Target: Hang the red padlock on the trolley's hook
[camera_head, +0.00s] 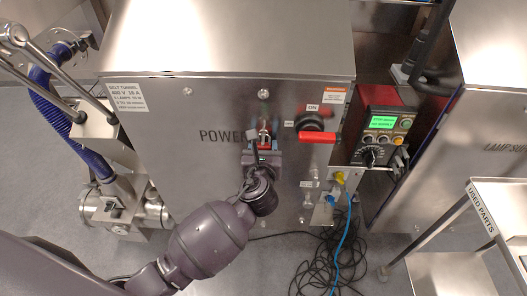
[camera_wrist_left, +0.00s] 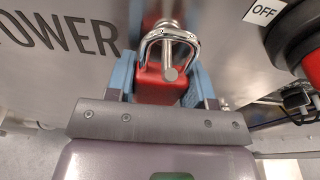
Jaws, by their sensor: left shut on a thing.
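The red padlock (camera_head: 265,142) is at the front of the steel POWER cabinet, and its body (camera_wrist_left: 155,88) shows between my blue fingertips in the left wrist view. My left gripper (camera_head: 263,151) is shut on it. The padlock's silver shackle (camera_wrist_left: 150,42) arches around a round metal pin (camera_wrist_left: 170,72) that points toward the wrist camera. I cannot tell whether the shackle touches the pin. The trolley (camera_head: 482,222), marked USED PARTS, stands at the lower right in the head view. I cannot make out its hook. My right gripper is not in view.
A rotary switch with a red handle (camera_head: 318,137) is right of the padlock. A control box with a green screen (camera_head: 383,122) is further right. Black cables (camera_head: 325,265) and a blue one lie on the floor. A blue hose (camera_head: 62,115) runs at the left.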

